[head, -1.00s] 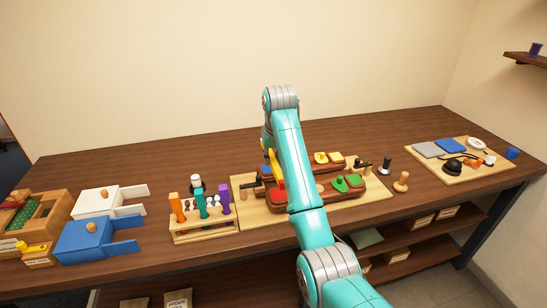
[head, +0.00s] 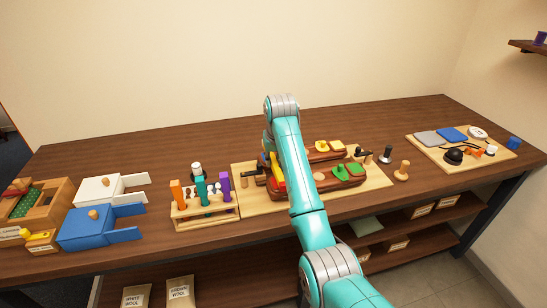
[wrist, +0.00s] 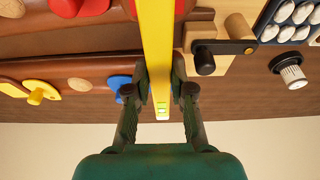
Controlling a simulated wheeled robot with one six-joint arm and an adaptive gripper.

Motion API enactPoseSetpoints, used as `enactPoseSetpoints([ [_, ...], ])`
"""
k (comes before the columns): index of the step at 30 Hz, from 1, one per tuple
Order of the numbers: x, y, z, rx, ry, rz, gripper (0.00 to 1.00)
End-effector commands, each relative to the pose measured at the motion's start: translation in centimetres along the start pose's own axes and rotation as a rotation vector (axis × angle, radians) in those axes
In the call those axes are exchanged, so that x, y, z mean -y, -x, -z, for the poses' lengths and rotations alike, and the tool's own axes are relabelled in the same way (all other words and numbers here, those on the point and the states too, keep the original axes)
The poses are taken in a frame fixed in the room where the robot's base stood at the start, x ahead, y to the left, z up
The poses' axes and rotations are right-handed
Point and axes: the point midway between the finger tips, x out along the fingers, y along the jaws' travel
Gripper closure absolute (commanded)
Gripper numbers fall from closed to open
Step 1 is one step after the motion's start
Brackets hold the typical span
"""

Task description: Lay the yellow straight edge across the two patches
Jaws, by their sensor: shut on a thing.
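The yellow straight edge (head: 277,168) shows beside my arm in the head view, over the left part of the brown saddle forms. In the wrist view the straight edge (wrist: 156,45) runs lengthwise up the picture between my gripper's fingers (wrist: 160,92), which are shut on it. A red patch (wrist: 92,7) lies on the brown form left of it. More red shows right of it at the picture's top, and a blue patch (wrist: 118,86) lies left of the fingers. Green patches (head: 350,171) sit on the front form's right end. My gripper is hidden by my arm in the head view.
The forms stand on a light wooden board (head: 254,205). A rack of coloured tools (head: 205,210) is left of it; blue (head: 85,230) and white boxes (head: 97,192) stand further left. A peg (head: 402,171) and a tray (head: 450,165) are at right. The back table is clear.

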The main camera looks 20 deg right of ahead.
Motion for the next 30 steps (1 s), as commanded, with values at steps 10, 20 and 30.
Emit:
enactPoseSetpoints([
  [10, 0.00, 0.05, 0.03, -0.001, 0.000, 0.000, 1.00],
  [20, 0.00, -0.15, -0.04, 0.000, 0.000, 0.000, 1.00],
  [30, 0.00, -0.49, -0.14, 0.000, 0.000, 0.000, 1.00],
])
